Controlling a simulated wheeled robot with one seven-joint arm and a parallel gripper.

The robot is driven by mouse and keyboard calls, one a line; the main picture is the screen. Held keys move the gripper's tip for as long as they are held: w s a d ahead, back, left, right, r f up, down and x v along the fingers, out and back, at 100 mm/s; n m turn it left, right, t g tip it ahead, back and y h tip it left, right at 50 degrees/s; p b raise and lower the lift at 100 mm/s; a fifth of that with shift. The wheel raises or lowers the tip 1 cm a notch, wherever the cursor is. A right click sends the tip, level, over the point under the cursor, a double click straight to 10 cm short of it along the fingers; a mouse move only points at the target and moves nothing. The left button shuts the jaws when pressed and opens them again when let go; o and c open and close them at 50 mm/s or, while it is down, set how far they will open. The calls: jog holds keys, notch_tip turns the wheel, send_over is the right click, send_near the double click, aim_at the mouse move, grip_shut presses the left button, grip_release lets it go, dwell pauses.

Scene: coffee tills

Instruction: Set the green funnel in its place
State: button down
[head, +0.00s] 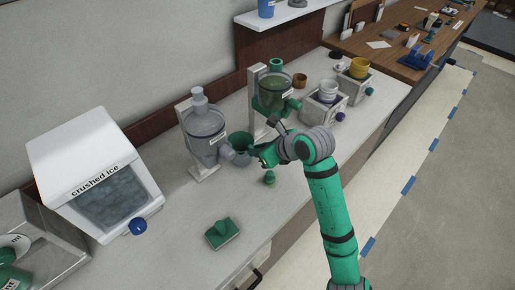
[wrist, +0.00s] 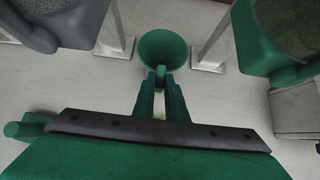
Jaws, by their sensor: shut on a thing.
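The green funnel (head: 238,141) is an open, round cone held upright above the counter, between a grey dispenser (head: 204,122) and a green dispenser (head: 272,96). It also shows in the wrist view (wrist: 162,48), at the top centre, wide mouth up. My gripper (head: 262,151) is on the funnel's near right side. In the wrist view its two green fingers (wrist: 162,78) are closed on the funnel's near edge. A small grey shape shows under the funnel in the head view; I cannot tell what it is. The funnel's lower end is hidden.
The crushed ice bin (head: 95,170) stands at left. The front middle counter is mostly clear.

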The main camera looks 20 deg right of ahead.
jog(key=shift+f, duration=0.5)
jog(key=c, duration=1.7)
grip_release()
jog(key=shift+r, duration=0.1)
jog(key=v, duration=1)
jog(key=shift+s+d+r, duration=0.1)
jog(key=shift+s+r, duration=0.1)
jog(key=shift+s, duration=0.1)
